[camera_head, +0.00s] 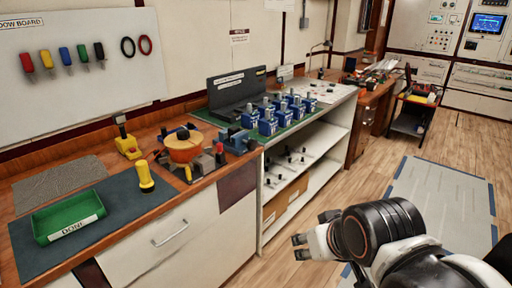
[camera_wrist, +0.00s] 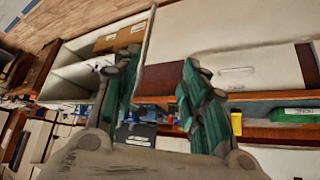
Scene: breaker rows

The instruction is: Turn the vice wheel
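A small blue vice-like device (camera_head: 236,140) stands at the right end of the brown workbench. Its wheel is too small to make out for certain. Just left of it is a round orange part (camera_head: 185,148) with dark and blue pieces on top; I cannot tell whether it belongs to the vice. My gripper (camera_head: 308,231) is in front of the bench on the right, over the floor, well apart from the vice. In the wrist view its two green-padded fingers (camera_wrist: 160,92) are spread with nothing held between them. A blue object shows beyond them, partly hidden.
The bench also holds a green tray (camera_head: 67,216), a yellow torch-like item (camera_head: 145,177) and a yellow block (camera_head: 128,147). Several blue breakers (camera_head: 268,122) stand on the white shelf unit (camera_head: 310,140).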

